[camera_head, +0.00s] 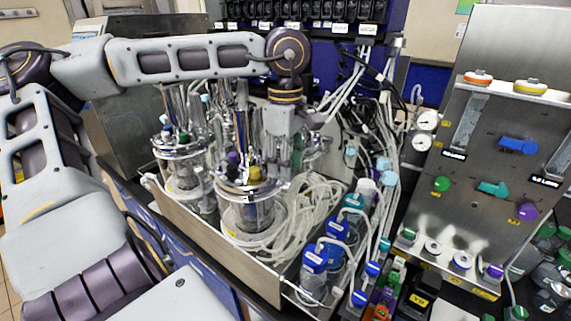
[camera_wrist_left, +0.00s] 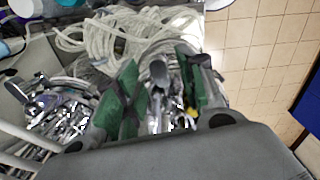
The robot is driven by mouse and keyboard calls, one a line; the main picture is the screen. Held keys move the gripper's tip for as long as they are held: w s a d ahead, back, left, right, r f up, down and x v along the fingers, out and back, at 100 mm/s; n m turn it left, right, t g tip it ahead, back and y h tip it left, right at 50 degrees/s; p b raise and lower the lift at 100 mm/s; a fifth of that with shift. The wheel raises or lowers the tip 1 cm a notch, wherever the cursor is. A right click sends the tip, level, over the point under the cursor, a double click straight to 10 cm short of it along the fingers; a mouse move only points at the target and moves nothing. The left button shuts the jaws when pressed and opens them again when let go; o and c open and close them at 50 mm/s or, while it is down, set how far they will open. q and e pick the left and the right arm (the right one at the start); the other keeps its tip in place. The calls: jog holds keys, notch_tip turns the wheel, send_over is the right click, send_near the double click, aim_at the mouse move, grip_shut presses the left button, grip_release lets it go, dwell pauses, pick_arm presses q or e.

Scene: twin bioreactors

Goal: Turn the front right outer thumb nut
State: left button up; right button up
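Two glass bioreactor vessels with shiny metal lids stand in a metal tray; the nearer one (camera_head: 247,212) is at the middle of the head view. My left gripper (camera_head: 284,160) points down at the right side of its lid. In the left wrist view the green-padded fingers of my left gripper (camera_wrist_left: 160,88) are apart. A grey rounded metal piece (camera_wrist_left: 158,72) shows between them, with shiny lid parts below. I cannot tell whether it is the thumb nut or whether the fingers touch it. The front right outer thumb nut is not clearly visible in the head view. My right gripper is not visible.
Coiled clear tubing (camera_head: 305,215) lies right of the nearer vessel. Blue-capped bottles (camera_head: 315,262) stand at the tray's right end. A metal control panel (camera_head: 490,150) with coloured knobs rises at the right. Other lid fittings crowd the gripper.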

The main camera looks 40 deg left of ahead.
pick_arm(q)
notch_tip(320, 180, up, 11)
jog(key=shift+r, duration=0.2)
dwell(0.5)
dwell(0.6)
